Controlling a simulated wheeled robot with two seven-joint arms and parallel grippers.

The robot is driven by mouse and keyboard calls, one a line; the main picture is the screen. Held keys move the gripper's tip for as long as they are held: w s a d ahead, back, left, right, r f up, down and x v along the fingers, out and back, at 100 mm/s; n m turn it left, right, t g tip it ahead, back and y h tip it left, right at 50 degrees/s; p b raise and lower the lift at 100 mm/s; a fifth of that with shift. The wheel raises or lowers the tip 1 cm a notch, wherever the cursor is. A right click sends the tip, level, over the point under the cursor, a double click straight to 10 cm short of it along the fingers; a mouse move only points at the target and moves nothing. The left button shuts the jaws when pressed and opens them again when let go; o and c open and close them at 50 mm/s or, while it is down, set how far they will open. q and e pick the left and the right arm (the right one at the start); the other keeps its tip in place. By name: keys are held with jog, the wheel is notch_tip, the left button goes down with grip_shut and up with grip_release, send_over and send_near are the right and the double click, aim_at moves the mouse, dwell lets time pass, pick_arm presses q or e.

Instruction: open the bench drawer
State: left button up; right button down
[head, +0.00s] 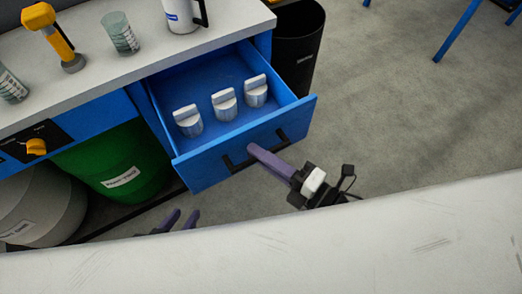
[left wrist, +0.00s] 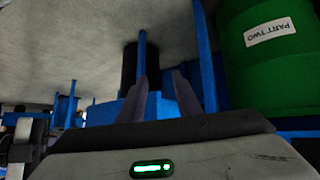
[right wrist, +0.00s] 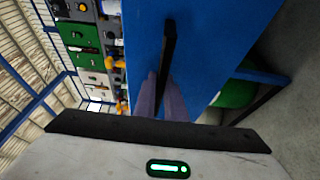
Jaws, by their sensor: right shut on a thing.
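The blue bench drawer (head: 195,165) is pulled out from under the grey bench top, and its inside shows. Several grey-white knob-like parts stand in it. Its black bar handle (head: 283,137) is on the front panel. My right gripper (head: 256,150) is shut on the handle; in the right wrist view the handle (right wrist: 169,45) runs up from between the purple fingers (right wrist: 163,95). My left gripper (head: 182,219) is empty and low in front of the bench, left of the drawer. Its purple fingers stand apart, also in the left wrist view (left wrist: 162,95).
A green barrel (head: 122,165) and a grey barrel (head: 38,205) stand under the bench. A black bin (head: 297,45) is beside the drawer. On the bench top (head: 95,75) are a yellow tool (head: 50,32), a jar and a white mug.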

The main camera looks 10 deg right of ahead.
jog(key=c, duration=1.8)
grip_release()
jog(key=shift+p+v, duration=0.4)
jog(key=shift+v, duration=4.75)
